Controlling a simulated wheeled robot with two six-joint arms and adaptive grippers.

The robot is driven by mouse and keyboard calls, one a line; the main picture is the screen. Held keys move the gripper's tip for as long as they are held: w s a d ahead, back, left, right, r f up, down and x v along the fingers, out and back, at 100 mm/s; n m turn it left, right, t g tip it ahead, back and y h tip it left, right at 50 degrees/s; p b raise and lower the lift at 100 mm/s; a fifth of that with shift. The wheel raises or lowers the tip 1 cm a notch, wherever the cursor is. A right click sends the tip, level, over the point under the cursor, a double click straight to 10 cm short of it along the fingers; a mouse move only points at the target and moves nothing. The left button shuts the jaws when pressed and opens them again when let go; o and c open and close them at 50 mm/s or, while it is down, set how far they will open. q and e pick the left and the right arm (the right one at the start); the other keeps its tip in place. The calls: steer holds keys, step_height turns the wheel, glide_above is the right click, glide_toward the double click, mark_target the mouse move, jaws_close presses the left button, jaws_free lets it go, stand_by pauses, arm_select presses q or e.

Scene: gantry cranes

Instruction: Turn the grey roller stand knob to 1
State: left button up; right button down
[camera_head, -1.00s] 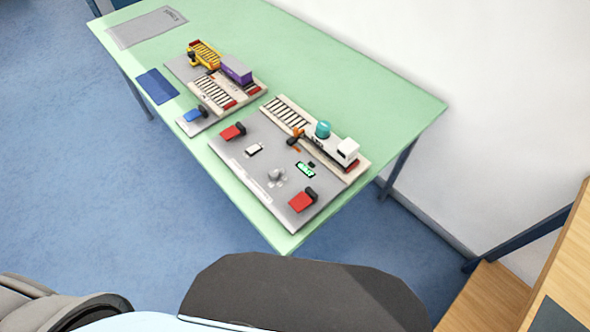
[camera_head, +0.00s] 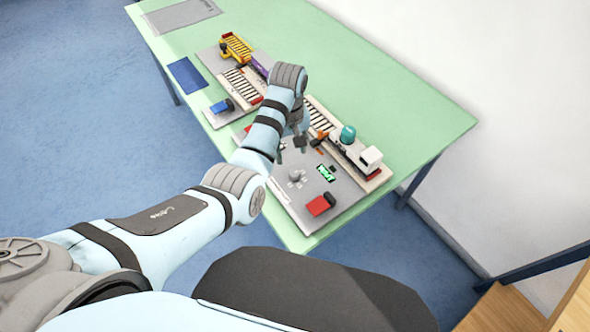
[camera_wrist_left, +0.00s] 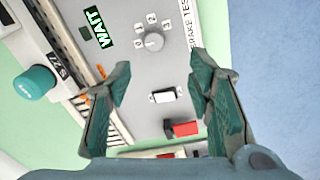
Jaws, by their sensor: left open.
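The grey roller stand knob (camera_head: 296,175) sits on the grey panel of the nearer crane board. In the left wrist view the knob (camera_wrist_left: 153,42) is round, with the marks 0, 1, 2 and 3 along its left and upper side. I cannot tell surely which mark it points to. My left gripper (camera_head: 298,147) is above the board, a little beyond the knob in the head view. In the wrist view the gripper (camera_wrist_left: 159,64) is open and empty, its fingertips apart from the knob. A small display (camera_wrist_left: 98,30) reads WAIT. My right gripper is not in view.
A white rocker switch (camera_wrist_left: 163,96) and a red block (camera_wrist_left: 185,129) are near the knob. A teal cylinder (camera_head: 348,134) and white crane cab (camera_head: 370,158) stand at the board's right. A second board carries a yellow crane (camera_head: 236,46). The green table's (camera_head: 410,110) right part is clear.

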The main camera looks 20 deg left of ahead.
mark_target(295, 173)
arm_select(q)
steer(key=f+b, duration=0.1)
steer(key=f, duration=0.3)
steer(key=f+b, duration=0.2)
steer(key=f, duration=0.2)
steer(key=d+f+b, duration=0.1)
steer(key=f+b, duration=0.1)
steer(key=f, duration=0.2)
steer(key=shift+w, duration=0.4)
steer(key=shift+c, duration=0.3)
jaws_close()
